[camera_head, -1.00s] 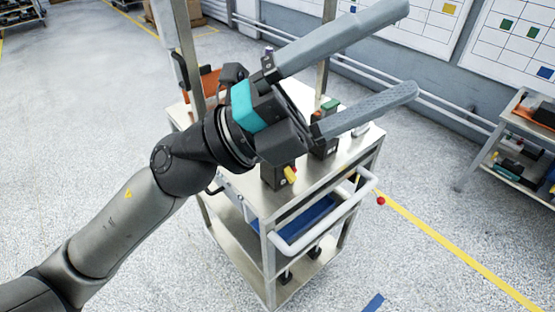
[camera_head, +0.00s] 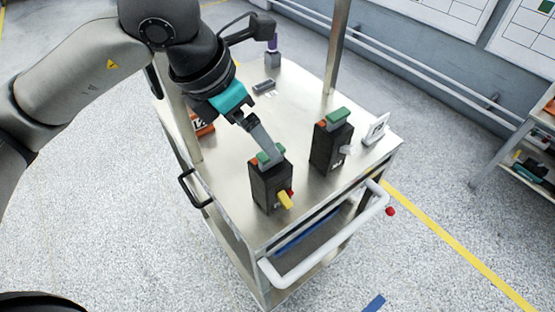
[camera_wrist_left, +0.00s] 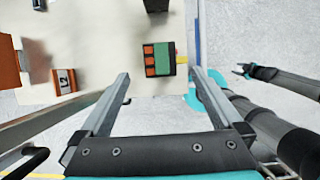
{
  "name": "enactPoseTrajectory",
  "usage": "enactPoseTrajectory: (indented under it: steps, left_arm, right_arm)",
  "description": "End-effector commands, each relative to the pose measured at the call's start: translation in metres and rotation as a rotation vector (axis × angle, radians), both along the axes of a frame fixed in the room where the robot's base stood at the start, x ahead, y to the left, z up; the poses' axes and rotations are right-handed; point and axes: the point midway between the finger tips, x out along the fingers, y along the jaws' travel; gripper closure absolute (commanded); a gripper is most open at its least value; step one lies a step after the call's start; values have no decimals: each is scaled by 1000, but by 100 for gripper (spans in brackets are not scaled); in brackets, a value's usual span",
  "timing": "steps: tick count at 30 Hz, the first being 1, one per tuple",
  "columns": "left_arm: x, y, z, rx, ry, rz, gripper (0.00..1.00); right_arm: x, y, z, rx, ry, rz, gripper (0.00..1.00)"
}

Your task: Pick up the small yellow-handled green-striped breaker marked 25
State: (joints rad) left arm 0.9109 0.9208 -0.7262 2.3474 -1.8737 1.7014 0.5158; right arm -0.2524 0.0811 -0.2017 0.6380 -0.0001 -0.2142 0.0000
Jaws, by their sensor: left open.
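A black breaker (camera_head: 270,188) with a green and orange top and a yellow handle (camera_head: 285,200) stands upright near the cart's front edge. In the left wrist view its top (camera_wrist_left: 158,60) shows between the fingertips, with the yellow handle to the right. I cannot read a 25 on it. My left gripper (camera_head: 268,148) is open, pointing down over this breaker's top; in the head view one finger hides the other. In the left wrist view both fingers of the gripper (camera_wrist_left: 160,74) show apart. A dark arm with teal parts, seemingly my right one, shows there; its jaws are unclear.
A second black breaker (camera_head: 332,142), green-topped with a grey handle, stands to the right on the metal cart (camera_head: 225,170). A white stand (camera_head: 376,130) is beyond it. Cart posts, a white front rail (camera_head: 325,245) and a black side handle (camera_head: 192,190) are close by.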

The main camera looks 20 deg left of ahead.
Motion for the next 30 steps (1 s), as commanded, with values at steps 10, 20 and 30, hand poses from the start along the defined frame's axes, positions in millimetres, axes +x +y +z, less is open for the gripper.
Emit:
enactPoseTrajectory:
  steps: [10,20,30]
  left_arm:
    - [19,-16,-64,0,8,-1,0]
    - [29,-22,-93,0,4,-1,0]
    - [39,-26,-136,-2,4,-3,0]
  right_arm:
    - [-66,-3,-2,-9,106,-3,48]
    - [-38,-1,1,-3,59,-3,48]
    - [-40,-1,8,-3,62,-4,48]
